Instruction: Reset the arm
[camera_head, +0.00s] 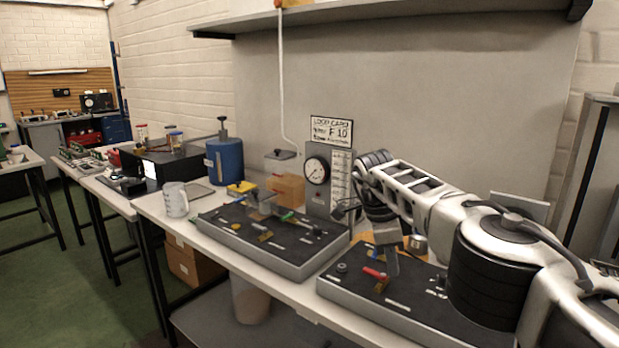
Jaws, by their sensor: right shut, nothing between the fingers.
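My right arm comes in from the right, bent over the workbench. My right gripper (391,262) points down above the nearer dark panel and is shut, with nothing seen in it. Its fingertips are close to a red-handled valve (375,273) on that panel; I cannot tell if they touch. My left gripper and left arm are not in view.
The nearer panel (385,318) and a second dark panel (285,262) with small valves lie on the white bench. A gauge (316,171), a blue canister (225,160) and a clear measuring jug (175,199) stand behind or left. A shelf (330,12) hangs above.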

